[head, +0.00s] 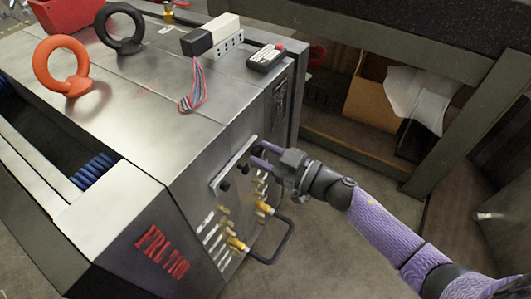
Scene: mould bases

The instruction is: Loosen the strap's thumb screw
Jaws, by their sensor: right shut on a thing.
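The strap (237,165) is a pale metal plate on the side face of the mould base (170,150). Dark screw heads show on it. My right gripper (258,155), at the end of a purple arm, reaches in from the right and is shut on the thumb screw at the strap's upper right end. The fingers hide most of that screw. My left gripper is not in view.
Brass fittings (238,244) and a dark handle (285,243) stick out below the strap. An orange eyebolt (63,67), a black eyebolt (120,28), a white connector block (222,36) with wires and a small black device (266,58) sit on top. Shelving stands at the right.

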